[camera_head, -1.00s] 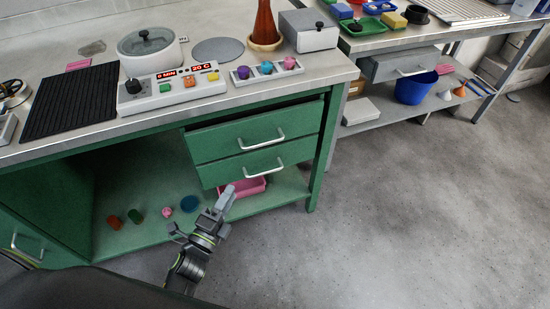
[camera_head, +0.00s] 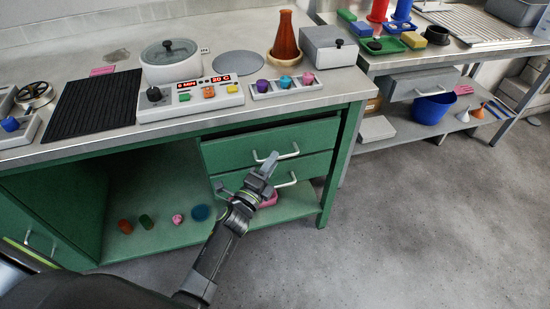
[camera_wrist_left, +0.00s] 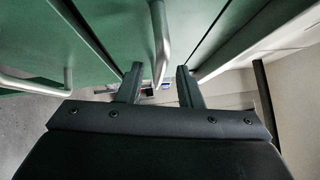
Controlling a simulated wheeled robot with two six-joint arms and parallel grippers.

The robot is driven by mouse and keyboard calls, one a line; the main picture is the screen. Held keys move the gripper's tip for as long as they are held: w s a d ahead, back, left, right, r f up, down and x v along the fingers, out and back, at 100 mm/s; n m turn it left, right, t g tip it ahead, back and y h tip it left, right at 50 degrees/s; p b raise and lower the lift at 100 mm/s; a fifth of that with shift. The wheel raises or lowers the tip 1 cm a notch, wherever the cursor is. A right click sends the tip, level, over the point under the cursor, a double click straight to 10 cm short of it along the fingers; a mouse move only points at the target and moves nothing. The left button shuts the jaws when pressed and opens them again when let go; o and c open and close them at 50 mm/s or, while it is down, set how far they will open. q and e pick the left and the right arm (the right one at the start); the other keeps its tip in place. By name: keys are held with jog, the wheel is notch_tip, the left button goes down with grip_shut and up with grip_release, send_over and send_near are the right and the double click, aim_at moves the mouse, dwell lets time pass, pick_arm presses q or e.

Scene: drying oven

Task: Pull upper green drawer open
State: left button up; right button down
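The upper green drawer (camera_head: 225,152) is under the right part of the counter, with a dark gap along its top edge. Its silver bar handle (camera_head: 276,155) is partly covered by my left gripper (camera_head: 268,165), which is right in front of it. In the left wrist view, my left gripper (camera_wrist_left: 159,72) is open. The upper handle (camera_wrist_left: 160,30) runs down between its two fingers, which do not close on it. The lower drawer's handle (camera_wrist_left: 38,86) shows at the left there. My right gripper is in neither view.
The lower green drawer (camera_head: 222,182) is just below, and a pink bin (camera_head: 268,200) shows under it. An open shelf (camera_head: 160,235) holds several small items. A green table leg (camera_head: 332,180) stands right of the drawers. The floor in front is clear.

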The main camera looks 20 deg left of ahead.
pick_arm(q)
jog(key=shift+x, duration=1.2)
jog(key=shift+c, duration=0.4)
grip_shut()
